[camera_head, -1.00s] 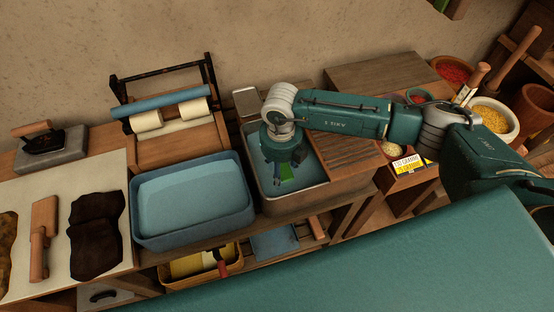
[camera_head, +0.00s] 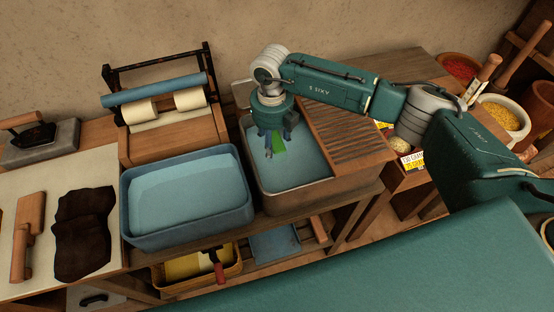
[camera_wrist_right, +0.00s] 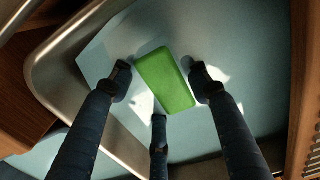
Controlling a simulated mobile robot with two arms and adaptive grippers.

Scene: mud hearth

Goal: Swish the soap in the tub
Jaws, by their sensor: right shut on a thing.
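The tub (camera_head: 264,197) is a metal-rimmed basin of pale blue water, set in the wooden bench at the picture's middle. The soap, a green bar (camera_head: 278,144), is at the tub's back left part, and fills the middle of the right wrist view (camera_wrist_right: 165,80). My right gripper (camera_head: 276,147) points down into the tub with its dark fingers around the soap, shut on it. In the wrist view its three fingers (camera_wrist_right: 159,88) surround the bar. I cannot tell how deep the soap sits in the water. My left gripper is out of view.
A ribbed wooden board (camera_head: 350,134) adjoins the tub on the right. A blue basin (camera_head: 186,232) stands close on the left, before a roller wringer (camera_head: 160,96). Bowls of yellow grains (camera_head: 497,115) and red stuff (camera_head: 458,68) stand at the right.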

